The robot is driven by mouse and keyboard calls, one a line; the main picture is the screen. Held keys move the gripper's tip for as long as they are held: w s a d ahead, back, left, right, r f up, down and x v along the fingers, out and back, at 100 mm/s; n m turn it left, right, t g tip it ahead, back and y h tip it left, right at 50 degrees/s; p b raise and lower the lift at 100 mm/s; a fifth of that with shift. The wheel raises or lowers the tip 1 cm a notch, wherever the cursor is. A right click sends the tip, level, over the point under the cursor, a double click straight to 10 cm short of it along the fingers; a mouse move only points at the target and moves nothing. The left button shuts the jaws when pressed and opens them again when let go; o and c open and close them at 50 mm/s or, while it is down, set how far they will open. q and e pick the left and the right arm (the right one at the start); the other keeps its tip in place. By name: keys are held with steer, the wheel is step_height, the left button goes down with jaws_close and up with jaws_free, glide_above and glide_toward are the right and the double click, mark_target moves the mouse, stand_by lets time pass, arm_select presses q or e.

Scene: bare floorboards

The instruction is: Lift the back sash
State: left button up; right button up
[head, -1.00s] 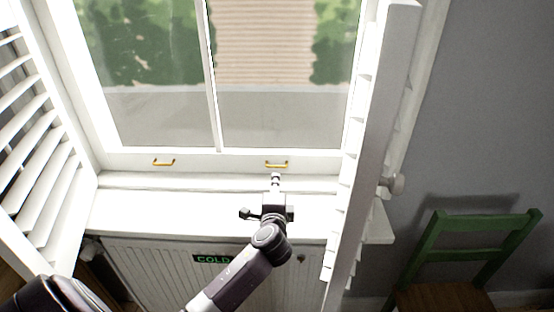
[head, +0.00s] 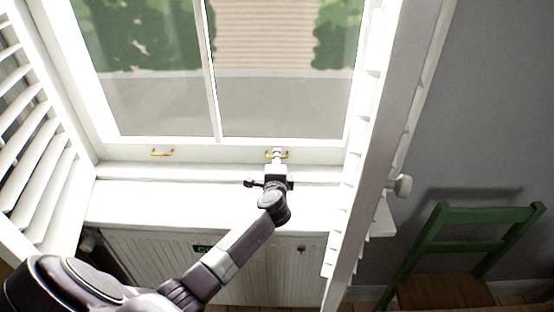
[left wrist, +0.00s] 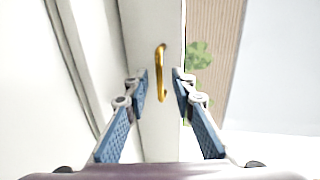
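The white window sash (head: 200,146) has a glazed pane split by a vertical bar and two brass handles on its bottom rail, which appears down near the sill. The left handle (head: 162,153) is free. My left gripper (head: 277,160) is at the right handle (head: 285,155), partly covering it in the head view. In the left wrist view, my left gripper (left wrist: 161,78) is open, its blue-padded fingers on either side of that brass handle (left wrist: 158,70), with visible gaps. Whether the fingertips reach past the bar is unclear. My right gripper is not in view.
Louvred white shutters stand open at left (head: 45,150) and right (head: 380,130) of the window. A green chair (head: 470,245) stands on the right.

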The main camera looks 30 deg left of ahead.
arm_select(q)
steer(key=shift+w+a, duration=0.1)
steer(key=shift+c, duration=0.4)
jaws_close()
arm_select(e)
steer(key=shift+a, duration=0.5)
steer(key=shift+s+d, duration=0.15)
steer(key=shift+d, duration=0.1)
